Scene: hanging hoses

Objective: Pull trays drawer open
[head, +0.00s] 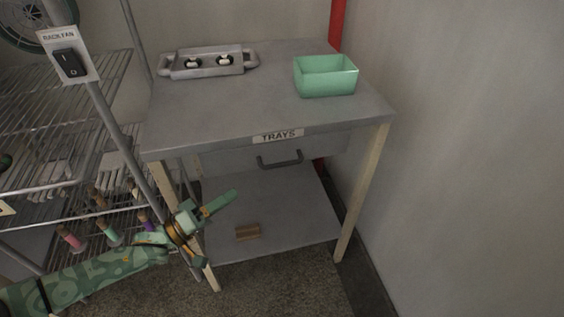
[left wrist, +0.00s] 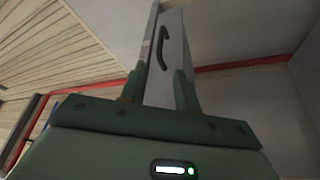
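The trays drawer (head: 228,161) is a grey front under the top of a metal table, below a "TRAYS" label (head: 278,136). It looks closed. Its dark bar handle (head: 280,160) is at the middle of the front. My left gripper (head: 212,203) is low and to the left of the handle, apart from it, near the table's left front leg. In the left wrist view my left gripper (left wrist: 160,86) has its two fingers spread with nothing between them. The handle (left wrist: 162,46) shows beyond the fingertips there. My right gripper is in neither view.
A grey tray (head: 208,63) and a green bin (head: 325,77) stand on the table (head: 250,100). A small brown block (head: 248,231) lies on the lower shelf (head: 290,215). A wire rack (head: 60,120) stands left, a wall (head: 470,150) right.

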